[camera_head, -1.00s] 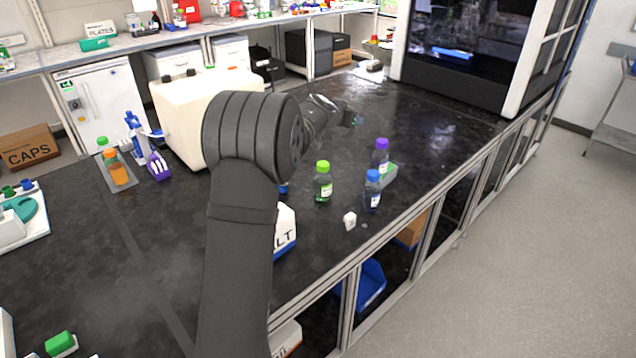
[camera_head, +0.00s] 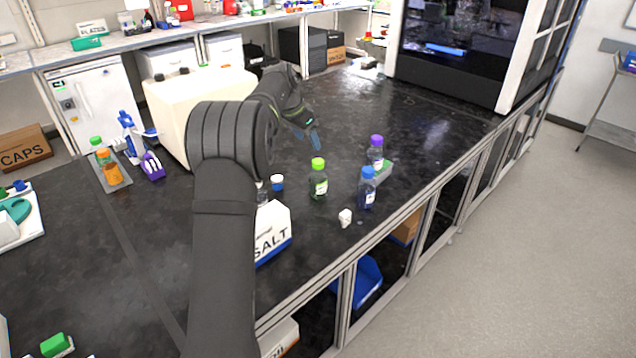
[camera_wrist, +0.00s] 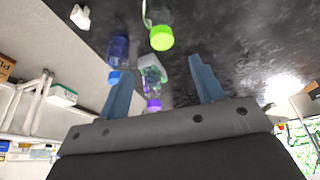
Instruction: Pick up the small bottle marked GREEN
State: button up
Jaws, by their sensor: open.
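The small bottle with a bright green cap (camera_head: 318,182) stands upright on the dark bench; its label is too small to read. In the wrist view the green-capped bottle (camera_wrist: 161,32) shows near the top edge, partly cut off, beyond my fingertips. My gripper (camera_head: 314,139) is behind this bottle in the head view, above the bench and apart from it. In the wrist view my gripper (camera_wrist: 160,66) has its two blue fingers spread wide with nothing held between them.
A blue-capped bottle (camera_head: 366,188) and a purple-capped bottle (camera_head: 376,152) stand to the right, beside a green-and-white box (camera_head: 381,172). Bench beyond is clear.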

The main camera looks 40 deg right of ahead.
aim_at(317, 161)
jog(key=x, duration=1.2)
jog(key=shift+w+d+f, duration=0.1)
jog(key=shift+w+f, duration=0.05)
jog(key=shift+f, duration=0.1)
grip_shut()
jog(key=shift+r, duration=0.1)
